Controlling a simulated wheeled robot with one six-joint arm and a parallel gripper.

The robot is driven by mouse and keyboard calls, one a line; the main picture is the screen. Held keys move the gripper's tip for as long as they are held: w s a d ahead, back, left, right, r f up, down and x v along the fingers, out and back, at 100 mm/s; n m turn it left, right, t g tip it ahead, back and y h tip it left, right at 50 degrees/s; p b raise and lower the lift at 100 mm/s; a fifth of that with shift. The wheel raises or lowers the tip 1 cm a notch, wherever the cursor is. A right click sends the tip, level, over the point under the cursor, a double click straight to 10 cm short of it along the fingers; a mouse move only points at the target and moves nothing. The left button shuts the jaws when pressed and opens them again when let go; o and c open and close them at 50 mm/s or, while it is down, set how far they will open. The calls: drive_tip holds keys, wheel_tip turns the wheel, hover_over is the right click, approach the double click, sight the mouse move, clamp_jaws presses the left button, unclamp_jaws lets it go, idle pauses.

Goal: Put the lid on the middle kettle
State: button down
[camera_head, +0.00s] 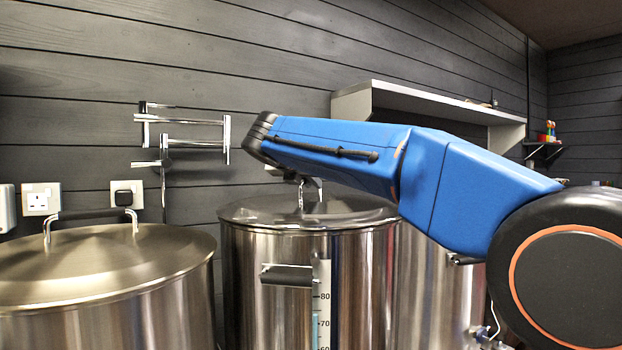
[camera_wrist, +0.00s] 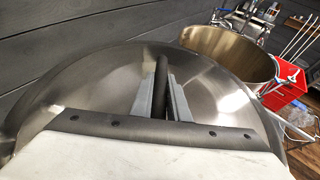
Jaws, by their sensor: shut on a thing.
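The steel lid (camera_head: 270,214) with a dark handle lies level at the top of the middle kettle (camera_head: 240,280), its rim lined up with the kettle's. I see no clear gap between them, but cannot tell if it is fully seated. In the wrist view the domed lid (camera_wrist: 95,88) fills the middle. My gripper (camera_wrist: 161,98) is shut on the lid's dark handle (camera_wrist: 162,70), one grey finger on each side. In the head view my blue arm covers most of the gripper, and the kettle below the lid is hidden in the wrist view.
A kettle with its lid on (camera_head: 100,265) stands at the left. An open kettle (camera_wrist: 240,62) stands at the right, partly behind my arm in the head view. A chrome wall pipe (camera_head: 190,143) and a shelf (camera_head: 430,98) are behind. A red crate (camera_wrist: 285,90) stands beyond the open kettle.

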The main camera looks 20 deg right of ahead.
idle(0.3)
drive_tip(key=c, duration=1.7)
unclamp_jaws()
drive_tip(key=shift+o, duration=0.4)
drive_tip(key=shift+f, duration=0.1)
drive_tip(key=v, duration=1.7)
drive_tip(key=shift+a, duration=0.25)
drive_tip(key=shift+s, duration=0.15)
